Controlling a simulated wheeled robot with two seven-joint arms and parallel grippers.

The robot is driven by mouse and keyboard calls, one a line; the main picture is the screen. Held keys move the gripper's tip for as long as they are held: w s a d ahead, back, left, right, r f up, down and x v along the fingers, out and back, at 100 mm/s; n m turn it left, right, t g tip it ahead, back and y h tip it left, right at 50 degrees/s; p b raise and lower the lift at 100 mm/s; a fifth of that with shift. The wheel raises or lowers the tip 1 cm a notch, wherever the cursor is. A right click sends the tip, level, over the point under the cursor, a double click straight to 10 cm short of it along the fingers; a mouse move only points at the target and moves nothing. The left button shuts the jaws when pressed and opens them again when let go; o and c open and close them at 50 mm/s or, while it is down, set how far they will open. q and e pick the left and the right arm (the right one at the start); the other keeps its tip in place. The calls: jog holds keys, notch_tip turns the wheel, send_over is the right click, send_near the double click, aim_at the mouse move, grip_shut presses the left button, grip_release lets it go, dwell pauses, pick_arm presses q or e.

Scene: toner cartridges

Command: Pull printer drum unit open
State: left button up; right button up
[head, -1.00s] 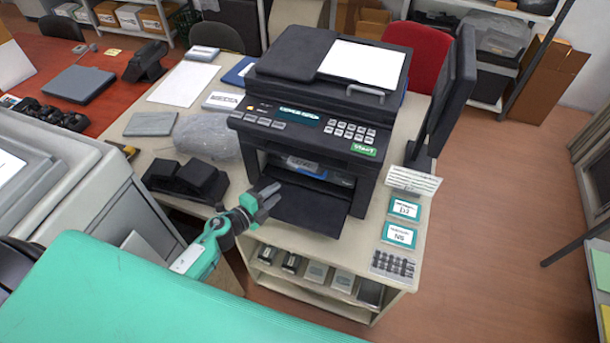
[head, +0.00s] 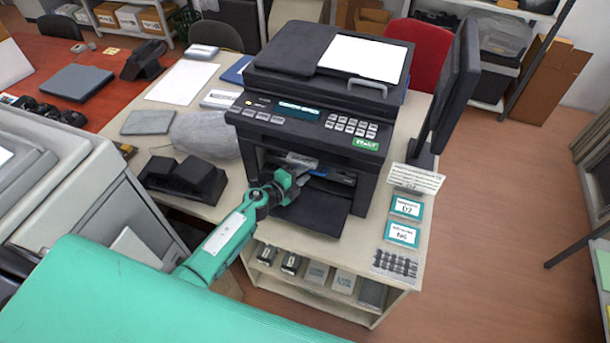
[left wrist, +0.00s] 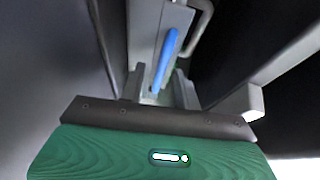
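The black printer (head: 318,85) stands on the table with its front cover (head: 312,208) folded down. Inside the front opening sits the grey drum unit (head: 301,160) with a blue part; it also shows in the left wrist view (left wrist: 150,48) with a blue handle (left wrist: 165,58). My left gripper (head: 301,184) reaches into the opening above the cover. In the left wrist view, the fingers of my left gripper (left wrist: 160,88) are apart, with the lower end of the blue handle between them. I see no clear grip on it. My right gripper is not in view.
Black cartridges (head: 184,178) and a grey wrapped bag (head: 204,134) lie left of the printer. A monitor (head: 448,85) stands close on its right. Labelled cards (head: 403,233) lie at the table's right front. A shelf with boxes (head: 317,274) is below.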

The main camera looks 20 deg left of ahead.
pick_arm(q)
jog(key=shift+w+d, duration=0.2)
jog(key=shift+w, duration=0.25)
grip_shut()
jog(key=shift+s+a+f, duration=0.1)
jog(key=shift+f, duration=0.05)
